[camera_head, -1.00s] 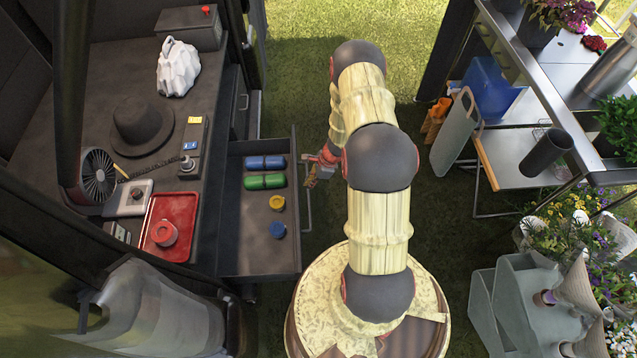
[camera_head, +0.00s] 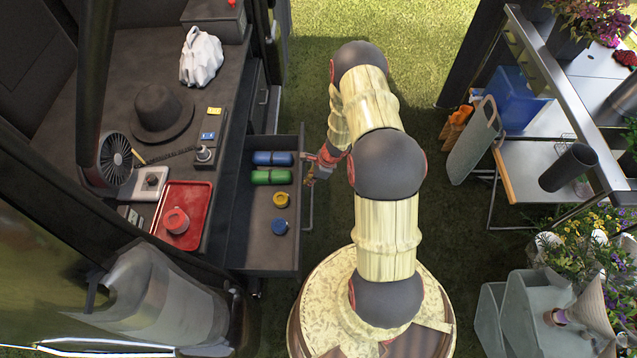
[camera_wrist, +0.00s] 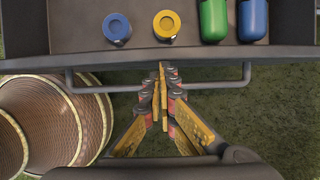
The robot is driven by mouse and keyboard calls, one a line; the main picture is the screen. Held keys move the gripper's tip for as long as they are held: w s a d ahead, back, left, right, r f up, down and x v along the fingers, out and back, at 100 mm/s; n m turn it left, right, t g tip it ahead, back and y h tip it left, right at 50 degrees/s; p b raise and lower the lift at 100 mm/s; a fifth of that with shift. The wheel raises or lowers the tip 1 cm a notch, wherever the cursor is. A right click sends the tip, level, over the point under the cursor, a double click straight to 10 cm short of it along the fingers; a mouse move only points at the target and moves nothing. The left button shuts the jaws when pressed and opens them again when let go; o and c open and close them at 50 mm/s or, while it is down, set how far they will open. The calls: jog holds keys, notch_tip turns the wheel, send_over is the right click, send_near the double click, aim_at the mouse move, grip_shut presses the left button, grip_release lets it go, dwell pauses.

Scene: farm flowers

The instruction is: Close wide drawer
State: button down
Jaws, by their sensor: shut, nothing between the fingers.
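The wide drawer (camera_head: 250,222) is pulled out from the dark counter on the left in the head view. It holds a blue and a green cylinder, a yellow round item and a blue round item. Its bar handle (camera_wrist: 225,84) runs along the front in the wrist view. My gripper (camera_wrist: 161,72) is shut and empty, its yellow fingertips overlapping the handle's middle close to the drawer front. I cannot tell whether they touch it. In the head view my gripper (camera_head: 312,172) is just right of the drawer front.
The counter carries a red tray (camera_head: 199,220), a black hat (camera_head: 158,110), a fan (camera_head: 115,158) and a white bag (camera_head: 200,57). Grey crates with flowers (camera_head: 500,315) and a table (camera_head: 540,170) stand at the right. Grass lies open beyond my arm.

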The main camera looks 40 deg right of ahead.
jog(key=w+a+p, duration=0.1)
jog(key=w+a, duration=1.3)
jog(key=a, duration=0.5)
jog(key=shift+w+a+p, duration=0.2)
jog(key=shift+w+p, duration=0.15)
jog(key=shift+p, duration=0.05)
